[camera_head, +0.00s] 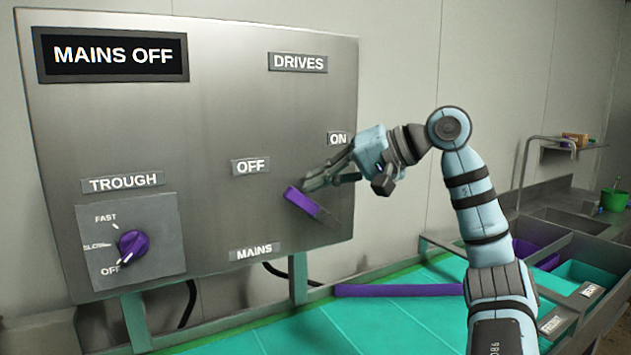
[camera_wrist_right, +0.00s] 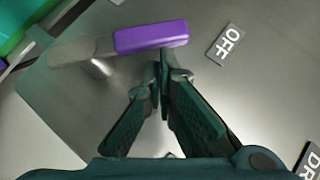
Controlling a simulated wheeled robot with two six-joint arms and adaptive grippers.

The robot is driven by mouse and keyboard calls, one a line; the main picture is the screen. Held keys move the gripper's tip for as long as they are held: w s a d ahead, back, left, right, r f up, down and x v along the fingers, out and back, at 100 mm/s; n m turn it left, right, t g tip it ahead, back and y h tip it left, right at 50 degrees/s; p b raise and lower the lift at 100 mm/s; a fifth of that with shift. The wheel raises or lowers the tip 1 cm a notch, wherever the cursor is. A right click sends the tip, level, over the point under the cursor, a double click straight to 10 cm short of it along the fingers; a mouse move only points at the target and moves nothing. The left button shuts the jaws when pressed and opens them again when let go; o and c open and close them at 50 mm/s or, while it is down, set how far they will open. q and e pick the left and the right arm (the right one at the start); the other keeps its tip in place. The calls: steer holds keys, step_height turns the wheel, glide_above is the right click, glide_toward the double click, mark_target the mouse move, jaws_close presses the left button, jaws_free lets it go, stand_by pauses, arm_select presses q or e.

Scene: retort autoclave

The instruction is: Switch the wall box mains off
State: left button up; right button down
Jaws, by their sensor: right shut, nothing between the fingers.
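The grey wall box (camera_head: 225,120) carries a display (camera_head: 110,54) that reads "MAINS OFF". The mains lever has a purple handle (camera_head: 303,202) that points up and left, towards the OFF label (camera_head: 250,166) and away from the ON label (camera_head: 338,139). In the right wrist view the purple handle (camera_wrist_right: 150,36) lies just beyond my fingertips. My right gripper (camera_head: 308,183) is shut and empty, close beside the handle's end; whether it touches the handle I cannot tell. The right gripper (camera_wrist_right: 163,55) also shows in the wrist view. My left gripper is not in view.
A purple trough knob (camera_head: 132,244) sits at the lower left of the box, pointing towards its OFF mark. Below is a green trough surface (camera_head: 390,318) with a purple bar (camera_head: 398,290) along it. Bins (camera_head: 590,278) stand at the right, with a green bucket (camera_head: 613,199) behind.

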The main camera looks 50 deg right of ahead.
steer(key=s+d+r+p, duration=0.3)
steer(key=s+r+p, duration=0.1)
steer(key=s+r, duration=0.4)
steer(key=shift+p+v, duration=0.3)
steer(key=shift+v, duration=0.5)
steer(key=shift+f, duration=0.15)
